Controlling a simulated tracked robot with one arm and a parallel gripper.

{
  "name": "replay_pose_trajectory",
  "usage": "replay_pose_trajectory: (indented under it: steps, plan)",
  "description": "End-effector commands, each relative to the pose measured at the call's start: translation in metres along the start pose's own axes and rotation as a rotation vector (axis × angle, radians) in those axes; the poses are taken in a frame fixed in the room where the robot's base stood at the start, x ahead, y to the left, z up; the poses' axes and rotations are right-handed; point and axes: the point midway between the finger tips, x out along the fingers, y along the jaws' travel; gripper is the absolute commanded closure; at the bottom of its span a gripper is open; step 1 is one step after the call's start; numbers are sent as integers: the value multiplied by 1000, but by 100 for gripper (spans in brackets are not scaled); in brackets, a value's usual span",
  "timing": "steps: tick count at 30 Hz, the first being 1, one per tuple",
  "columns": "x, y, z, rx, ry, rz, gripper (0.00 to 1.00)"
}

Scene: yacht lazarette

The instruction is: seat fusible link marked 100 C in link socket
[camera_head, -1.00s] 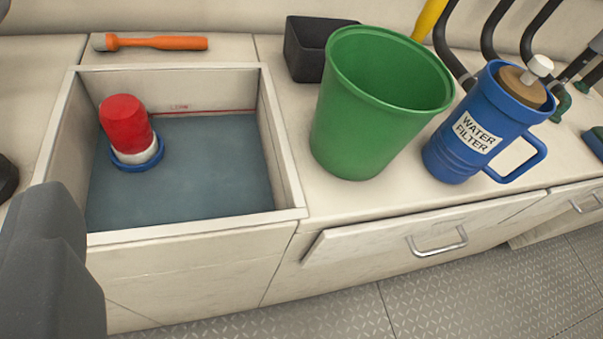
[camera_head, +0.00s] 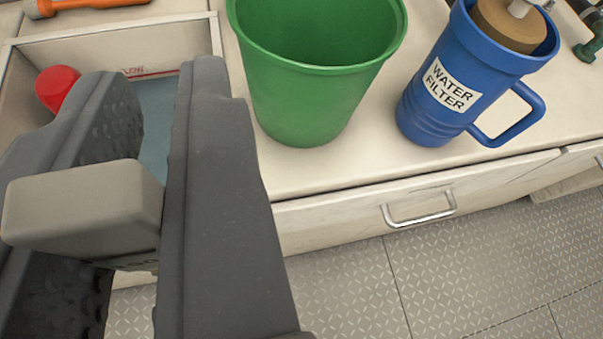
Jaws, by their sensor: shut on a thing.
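My gripper (camera_head: 157,78) fills the lower left of the picture, with its two dark grey fingers pointing up and away. It is shut on a plain light grey block (camera_head: 85,208), which sits between the fingers and sticks out toward the camera. I cannot make out a link socket in this view.
Behind the fingers is an open bin (camera_head: 120,50) with a red-topped thing (camera_head: 56,86) in it. A green bucket (camera_head: 310,95) and a blue water filter jug (camera_head: 440,105) stand on the counter. A drawer handle (camera_head: 420,208) juts out below; the floor at lower right is clear.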

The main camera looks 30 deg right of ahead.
Motion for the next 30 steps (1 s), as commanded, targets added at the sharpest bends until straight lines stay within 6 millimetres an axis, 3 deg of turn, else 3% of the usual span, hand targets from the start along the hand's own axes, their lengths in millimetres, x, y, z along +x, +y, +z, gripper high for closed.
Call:
replay_pose_trajectory:
  steps: [14, 20, 30]
  plan:
    - [1, 0, 3, -2, 0, -2, 100]
    - [9, -11, 26, -8, -2, -4, 100]
    - [24, -41, 80, -18, -6, -2, 100]
